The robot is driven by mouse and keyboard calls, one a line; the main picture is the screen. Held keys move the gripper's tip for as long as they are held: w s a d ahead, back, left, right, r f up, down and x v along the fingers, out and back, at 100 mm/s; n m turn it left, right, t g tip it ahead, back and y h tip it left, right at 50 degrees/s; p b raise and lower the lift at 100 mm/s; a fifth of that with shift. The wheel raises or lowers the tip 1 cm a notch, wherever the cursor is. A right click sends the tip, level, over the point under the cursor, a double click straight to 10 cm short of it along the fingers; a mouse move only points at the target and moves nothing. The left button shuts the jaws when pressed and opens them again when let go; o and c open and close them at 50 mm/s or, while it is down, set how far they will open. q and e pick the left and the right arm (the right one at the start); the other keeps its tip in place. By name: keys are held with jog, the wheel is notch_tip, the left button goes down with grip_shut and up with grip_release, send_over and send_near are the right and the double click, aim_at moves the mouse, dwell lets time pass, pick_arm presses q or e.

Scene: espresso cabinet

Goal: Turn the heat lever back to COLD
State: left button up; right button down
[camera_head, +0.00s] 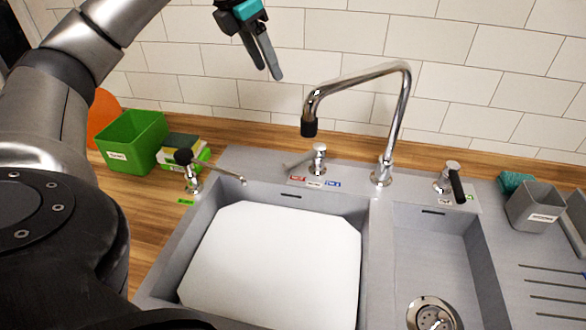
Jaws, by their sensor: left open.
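The heat lever (317,158) is a small chrome post with a thin handle. It stands on the grey sink deck behind the large basin, left of the tall chrome faucet (382,172). Its handle points left, toward the side of the red label (298,178). A white label and a blue label (333,184) follow to the right; the print is too small to read. My left gripper (267,70) is open and empty, high in front of the tiled wall, above and left of the lever and apart from it. My right gripper is out of view.
The faucet's black-tipped spout (309,127) hangs close above the lever. A black-knobbed chrome fixture (183,157) stands left, a black-handled one (456,186) right. A white board (275,265) lies in the large basin. A green bin (132,142) and grey cup (533,206) flank the sink.

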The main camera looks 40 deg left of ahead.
pick_arm(q)
jog(key=b, duration=1.1)
send_near(291, 161)
jog(key=v, duration=0.6)
jog(key=b+x, duration=0.3)
jog(key=x, duration=1.1)
jog(key=shift+w, duration=0.1)
jog(key=shift+w+f, duration=0.15)
jog(key=shift+f, duration=0.2)
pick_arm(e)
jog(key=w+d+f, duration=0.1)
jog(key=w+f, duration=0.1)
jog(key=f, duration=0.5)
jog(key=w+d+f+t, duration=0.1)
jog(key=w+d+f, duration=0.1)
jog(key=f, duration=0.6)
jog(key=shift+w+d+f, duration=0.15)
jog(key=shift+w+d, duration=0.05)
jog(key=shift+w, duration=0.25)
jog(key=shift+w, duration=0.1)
pick_arm(q)
jog(key=c, duration=0.4)
grip_shut()
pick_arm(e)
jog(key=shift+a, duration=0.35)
